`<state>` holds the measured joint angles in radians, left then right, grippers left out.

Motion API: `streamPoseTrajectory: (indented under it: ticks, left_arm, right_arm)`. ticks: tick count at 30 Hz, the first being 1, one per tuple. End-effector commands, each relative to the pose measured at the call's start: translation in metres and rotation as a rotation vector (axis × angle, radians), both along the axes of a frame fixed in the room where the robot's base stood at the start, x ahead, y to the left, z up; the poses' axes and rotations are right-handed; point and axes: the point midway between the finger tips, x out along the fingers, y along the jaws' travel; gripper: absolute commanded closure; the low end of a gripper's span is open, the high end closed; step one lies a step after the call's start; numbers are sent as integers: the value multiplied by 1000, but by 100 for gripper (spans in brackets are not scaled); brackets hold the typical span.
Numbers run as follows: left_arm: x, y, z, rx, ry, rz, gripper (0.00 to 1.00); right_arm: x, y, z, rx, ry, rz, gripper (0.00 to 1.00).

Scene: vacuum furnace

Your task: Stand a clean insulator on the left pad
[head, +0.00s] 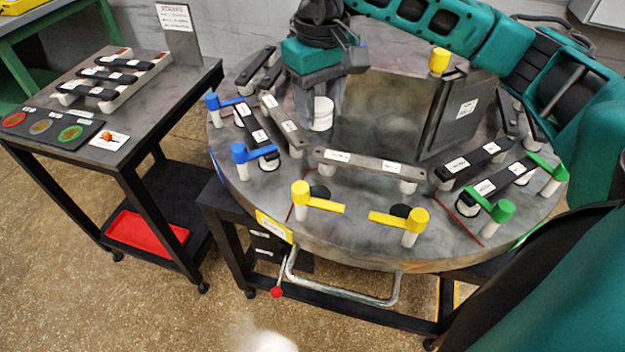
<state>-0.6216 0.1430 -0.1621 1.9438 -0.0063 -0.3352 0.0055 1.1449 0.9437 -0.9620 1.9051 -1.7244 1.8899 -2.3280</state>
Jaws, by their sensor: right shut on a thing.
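My right gripper (322,112) is shut on a white cylindrical insulator (322,115), held upright near the back left of the round table. Whether its base touches the surface is unclear. Two dark round pads lie by the yellow clamps at the front: the left pad (319,190) beside the left yellow clamp (302,200), and the right pad (400,210) beside the right yellow clamp (415,219). Both pads look bare, partly covered by the clamp arms. The gripper is behind and above the left pad, apart from it. My left gripper is not in view.
A grey bar (369,163) on white supports crosses behind the pads. Blue clamps (255,153) and bars stand left, green clamps (498,211) right. An upright dark panel (457,112) stands further back. A side table at left holds a rack of black bars (112,76) and a colored-disc mat (42,127).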

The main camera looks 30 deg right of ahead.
Motion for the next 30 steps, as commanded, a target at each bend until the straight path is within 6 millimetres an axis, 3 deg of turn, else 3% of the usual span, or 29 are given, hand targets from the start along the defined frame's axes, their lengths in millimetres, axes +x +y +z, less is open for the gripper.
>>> streamPoseTrajectory:
  ticks: [3, 12, 15, 23, 30]
  left_arm:
    - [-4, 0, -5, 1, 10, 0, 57]
    - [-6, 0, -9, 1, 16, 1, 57]
    - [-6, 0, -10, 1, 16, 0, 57]
    - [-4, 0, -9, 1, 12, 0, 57]
    - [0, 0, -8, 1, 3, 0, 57]
  right_arm:
    - [-2, 0, -34, -1, 8, 0, 89]
    - [-1, 0, -111, 1, 5, -1, 89]
    - [-1, 0, -127, 0, 3, 0, 89]
    - [0, 0, -146, 1, 1, 0, 89]
    - [-1, 0, -179, 0, 1, 0, 89]
